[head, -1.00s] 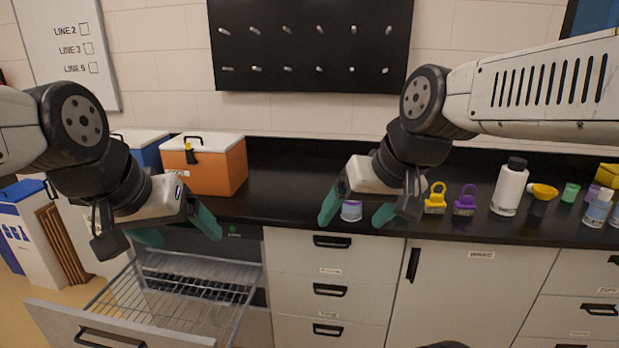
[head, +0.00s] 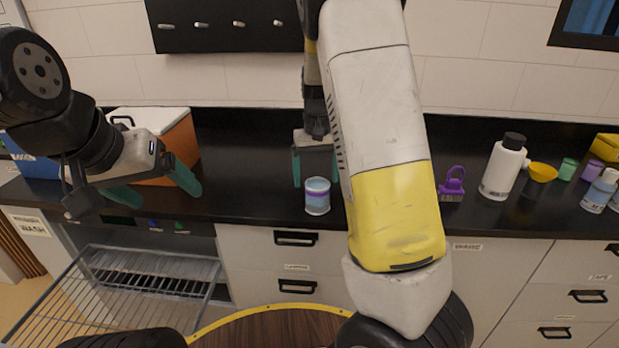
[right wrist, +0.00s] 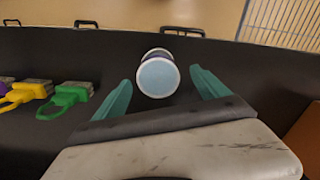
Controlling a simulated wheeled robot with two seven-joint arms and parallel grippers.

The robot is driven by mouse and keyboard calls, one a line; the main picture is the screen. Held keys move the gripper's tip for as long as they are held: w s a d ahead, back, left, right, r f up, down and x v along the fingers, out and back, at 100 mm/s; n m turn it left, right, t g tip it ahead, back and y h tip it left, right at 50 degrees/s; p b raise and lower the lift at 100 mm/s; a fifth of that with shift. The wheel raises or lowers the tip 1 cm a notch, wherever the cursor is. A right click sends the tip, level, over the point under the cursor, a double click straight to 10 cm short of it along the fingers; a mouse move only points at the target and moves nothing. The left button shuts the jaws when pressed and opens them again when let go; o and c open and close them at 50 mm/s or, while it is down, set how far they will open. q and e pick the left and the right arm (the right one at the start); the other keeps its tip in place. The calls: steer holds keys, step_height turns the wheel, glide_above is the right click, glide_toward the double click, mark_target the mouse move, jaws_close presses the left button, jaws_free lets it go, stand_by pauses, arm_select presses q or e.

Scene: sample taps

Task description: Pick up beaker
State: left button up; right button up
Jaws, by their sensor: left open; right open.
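The beaker (head: 317,195), a small pale cup with a blue and purple band, stands upright near the counter's front edge. It also shows in the right wrist view (right wrist: 158,76), seen from its round pale-blue end. My right gripper (head: 315,168) is open, behind the beaker in the head view, and my right forearm hides part of it. In the right wrist view the beaker lies in the gap between the teal fingertips, slightly ahead of them, with space on both sides. My left gripper (head: 153,188) is open and empty, in front of the orange cooler.
An orange cooler (head: 183,143) and a pulled-out wire rack (head: 150,275) are on the left.

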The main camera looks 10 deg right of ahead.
mark_target(318, 198)
steer(key=shift+w+f, duration=0.1)
steer(key=shift+f, duration=0.25)
steer(key=f, duration=0.7)
steer(key=shift+d+f, duration=0.1)
steer(key=shift+d, duration=0.1)
steer(key=c, duration=1.5)
